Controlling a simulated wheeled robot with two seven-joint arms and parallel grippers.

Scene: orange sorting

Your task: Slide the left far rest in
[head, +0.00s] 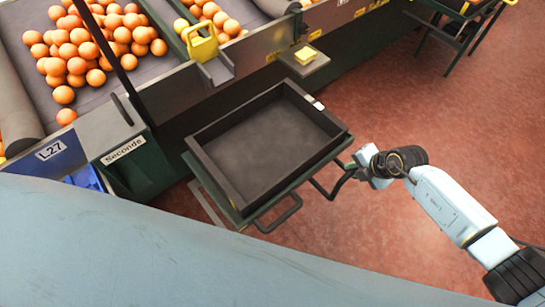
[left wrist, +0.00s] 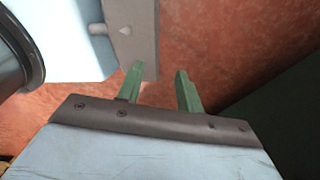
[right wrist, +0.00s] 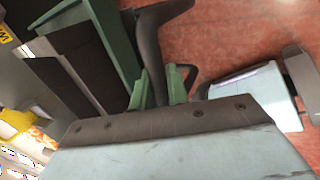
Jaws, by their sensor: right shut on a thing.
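The rest (head: 300,181) is a green frame drawn out from the machine in the head view, with an empty dark tray (head: 205,167) on it. Two dark loop handles stick out from its near side, a left one (head: 281,216) and a right one (head: 333,190). My right gripper (head: 358,176) is at the right handle. In the right wrist view its green fingertips (right wrist: 162,88) are shut on the dark handle bar (right wrist: 149,45), beside the green frame (right wrist: 117,38). My left gripper (left wrist: 158,88) shows only in the left wrist view, open and empty above the red floor.
A green bin labelled Seconds (head: 140,165) stands left of the rest. Oranges (head: 75,50) lie on the belts behind. Red floor (head: 430,110) is clear at the right.

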